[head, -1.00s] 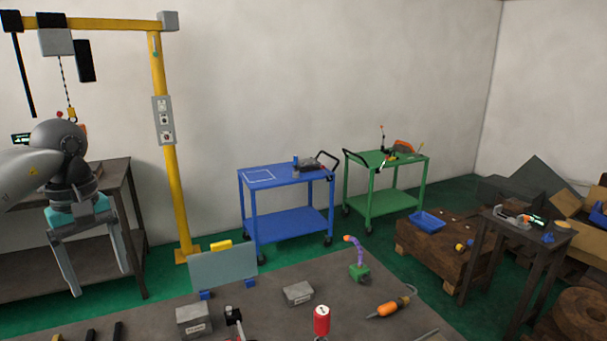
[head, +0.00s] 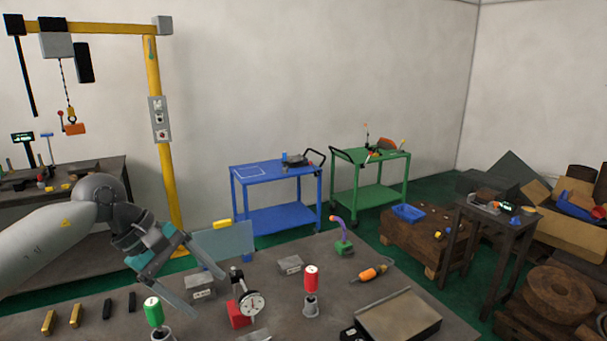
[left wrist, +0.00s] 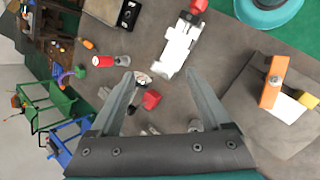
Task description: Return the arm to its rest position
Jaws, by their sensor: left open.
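My left gripper (head: 208,294) hangs over the table at lower left, its grey fingers spread and slanting down to the right. In the left wrist view, the open fingers (left wrist: 159,76) have nothing gripped between them. A dial gauge (head: 250,304) with a red base (head: 238,313) stands just right of the fingers in the head view. The red base also shows beyond the fingers in the left wrist view (left wrist: 152,99). A grey block (head: 201,286) lies behind the fingertips. My right gripper is in neither view.
The table (head: 330,270) holds a green-topped cylinder (head: 154,312), a red-topped cylinder (head: 311,281), another grey block (head: 290,264), an orange-handled tool (head: 370,273) and a flat box (head: 398,317). An upright panel (head: 225,242) stands at the back edge. A yellow crane post (head: 170,190) rises behind.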

